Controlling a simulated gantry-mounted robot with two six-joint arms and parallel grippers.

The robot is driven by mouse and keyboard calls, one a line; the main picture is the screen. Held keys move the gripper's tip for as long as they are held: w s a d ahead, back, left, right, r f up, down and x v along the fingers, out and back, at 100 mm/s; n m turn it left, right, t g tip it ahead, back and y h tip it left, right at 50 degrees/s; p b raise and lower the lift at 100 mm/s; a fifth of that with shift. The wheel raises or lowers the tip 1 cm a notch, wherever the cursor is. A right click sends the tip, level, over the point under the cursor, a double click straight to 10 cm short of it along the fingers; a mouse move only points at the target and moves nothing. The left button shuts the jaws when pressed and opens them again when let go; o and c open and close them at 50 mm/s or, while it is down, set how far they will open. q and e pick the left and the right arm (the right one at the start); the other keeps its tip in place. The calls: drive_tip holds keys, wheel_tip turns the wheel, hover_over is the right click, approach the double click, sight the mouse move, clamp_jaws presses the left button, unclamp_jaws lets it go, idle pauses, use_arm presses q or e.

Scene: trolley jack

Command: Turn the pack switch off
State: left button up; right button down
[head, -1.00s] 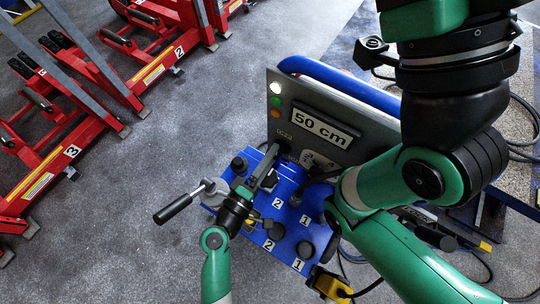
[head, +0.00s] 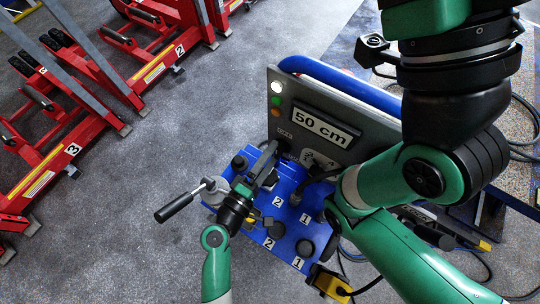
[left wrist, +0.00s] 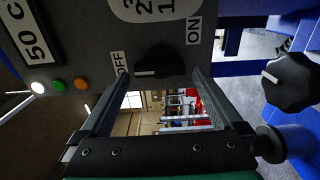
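The pack switch is a black knob (left wrist: 155,65) on the grey panel, between the OFF label (left wrist: 120,64) and the ON label (left wrist: 194,30) in the left wrist view. Its short white mark lies on the side toward OFF. My left gripper (left wrist: 162,78) is open, with one finger on either side of the knob; I cannot tell whether they touch it. In the head view, my left gripper (head: 268,160) reaches up to the panel's lower left and partly hides the knob. My right gripper is out of view; only my right arm shows.
The panel (head: 350,115) has a "50 cm" display (head: 320,129), a lit white lamp (head: 276,87), and green and orange lamps. A blue box with numbered knobs (head: 305,247) and a lever (head: 175,208) lies below. Red jacks (head: 60,125) stand at left on open floor.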

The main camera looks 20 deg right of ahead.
use_arm(q)
drive_tip(key=p+v, duration=0.2)
drive_tip(key=v, duration=0.9)
drive_tip(key=shift+s+a+p, duration=0.2)
drive_tip(key=shift+a+p, duration=0.1)
drive_tip(key=shift+p, duration=0.05)
